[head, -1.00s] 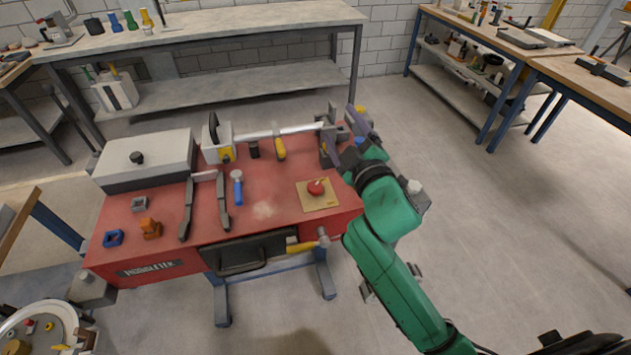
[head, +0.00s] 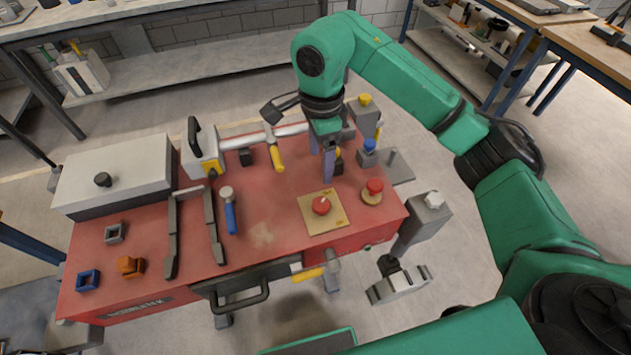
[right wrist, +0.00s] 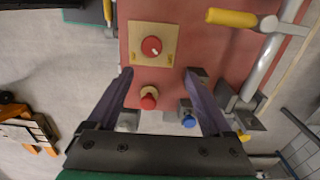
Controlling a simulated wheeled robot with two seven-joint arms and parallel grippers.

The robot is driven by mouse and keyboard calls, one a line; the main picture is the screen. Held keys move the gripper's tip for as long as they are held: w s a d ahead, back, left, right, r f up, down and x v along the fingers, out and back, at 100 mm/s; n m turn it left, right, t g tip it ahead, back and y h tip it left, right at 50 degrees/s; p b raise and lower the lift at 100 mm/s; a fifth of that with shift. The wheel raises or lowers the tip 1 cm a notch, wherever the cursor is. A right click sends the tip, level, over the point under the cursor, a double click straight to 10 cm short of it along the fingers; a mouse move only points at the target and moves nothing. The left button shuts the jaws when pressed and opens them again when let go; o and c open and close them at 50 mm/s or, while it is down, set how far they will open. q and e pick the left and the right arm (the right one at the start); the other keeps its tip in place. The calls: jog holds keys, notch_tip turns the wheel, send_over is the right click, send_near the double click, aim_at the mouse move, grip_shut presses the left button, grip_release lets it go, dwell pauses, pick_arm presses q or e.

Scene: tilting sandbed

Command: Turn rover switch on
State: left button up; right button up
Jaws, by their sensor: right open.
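The rover switch appears to be the red round knob (head: 321,205) with a white pointer mark, on a tan square plate (head: 311,219) on the red bench top. It also shows in the right wrist view (right wrist: 151,46), with small yellow labels on the plate that are too small to read. My right gripper (head: 328,170) points down above the bench, just behind the plate, open and empty. In the right wrist view its two fingers (right wrist: 158,74) stand apart, with the knob ahead of them and not touched. My left gripper is out of view.
A red mushroom button (head: 375,187) stands right of the plate, and a blue knob (head: 369,146) behind it. A yellow-handled lever (head: 276,157) and a metal bar lie left of my gripper. A blue-handled tool (head: 229,214) lies further left. A grey-lidded box (head: 115,175) covers the left end.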

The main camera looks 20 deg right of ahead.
aim_at(321, 204)
jog(key=s+f, duration=0.1)
jog(key=s+f+p, duration=0.1)
jog(key=f, duration=0.1)
jog(key=s+f+p, duration=0.1)
jog(key=f, duration=0.1)
jog(key=shift+s, duration=0.15)
jog(key=f, duration=0.2)
jog(key=w+f+p, duration=0.1)
jog(key=f, duration=0.1)
jog(key=shift+w+f, duration=0.1)
jog(key=shift+f, duration=0.3)
notch_tip(321, 204, down, 3)
jog(key=shift+w+a+r, duration=0.1)
jog(key=shift+w+r, duration=0.05)
jog(key=shift+r, duration=0.05)
jog(key=shift+f, duration=0.15)
jog(key=shift+s, duration=0.2)
jog(key=c, duration=0.3)
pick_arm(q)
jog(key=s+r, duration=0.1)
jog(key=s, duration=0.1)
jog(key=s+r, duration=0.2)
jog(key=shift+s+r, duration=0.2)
pick_arm(e)
jog(key=shift+w, duration=0.1)
grip_shut()
